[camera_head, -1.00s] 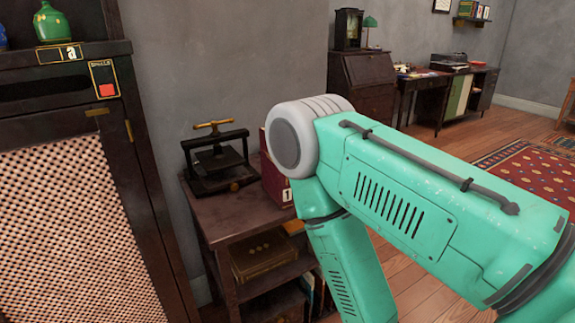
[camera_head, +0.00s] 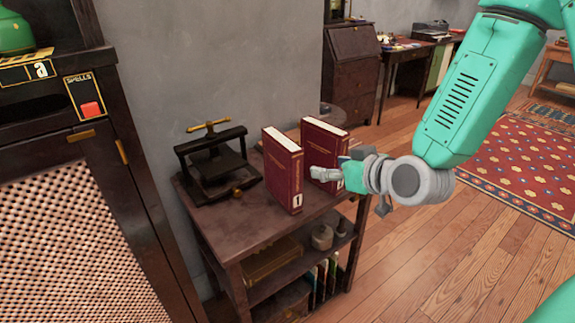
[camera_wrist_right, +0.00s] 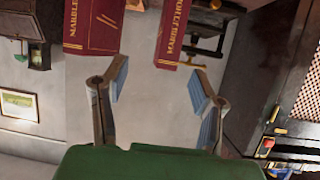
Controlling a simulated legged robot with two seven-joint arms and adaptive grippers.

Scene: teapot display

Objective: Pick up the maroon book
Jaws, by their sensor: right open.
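Two maroon books stand upright on a dark wooden side table (camera_head: 240,225). The left book (camera_head: 284,170) has a "1" low on its spine. The right book (camera_head: 322,140) is partly hidden behind my right gripper (camera_head: 326,174). That gripper is beside the books, at the table's right side. In the right wrist view its two fingers are spread and empty (camera_wrist_right: 158,74). There, one maroon book (camera_wrist_right: 93,26) is at the top, beyond the left finger, and the other maroon book (camera_wrist_right: 172,35) is beyond the gap. My left gripper is not in view.
A black press (camera_head: 215,165) with a brass handle stands left of the books. A dark cabinet (camera_head: 95,140) with a woven panel is at the left. The lower shelves hold a box and thin books (camera_head: 322,278). Open wooden floor (camera_head: 440,260) lies to the right.

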